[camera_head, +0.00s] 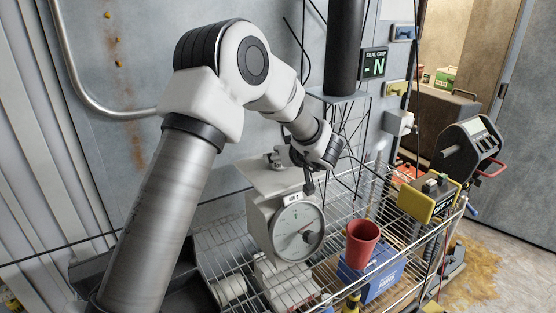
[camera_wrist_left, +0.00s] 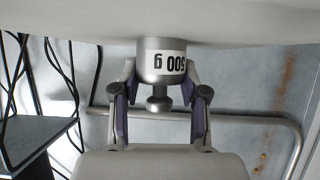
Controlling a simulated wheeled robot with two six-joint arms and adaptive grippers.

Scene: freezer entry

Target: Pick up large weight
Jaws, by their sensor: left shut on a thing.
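The large weight (camera_wrist_left: 163,62) is a silver metal cylinder with a knob and a white label reading 500 g. It appears upside down in the left wrist view. My left gripper (camera_wrist_left: 160,92) has its purple-padded fingers on both sides of the weight, shut on it. The weight's base meets the pale scale pan (camera_wrist_left: 70,18); I cannot tell whether it is slightly lifted. In the head view the left gripper (camera_head: 284,158) is over the pan of the white dial scale (camera_head: 262,220), and the weight is small there. My right gripper is not in view.
The scale stands on a wire rack (camera_head: 240,262). A red cup (camera_head: 362,242) and a blue box (camera_head: 374,276) are to its right. A black device with a yellow side (camera_head: 416,203) is at the rack's right end. A grey wall and pipe (camera_head: 70,60) lie behind.

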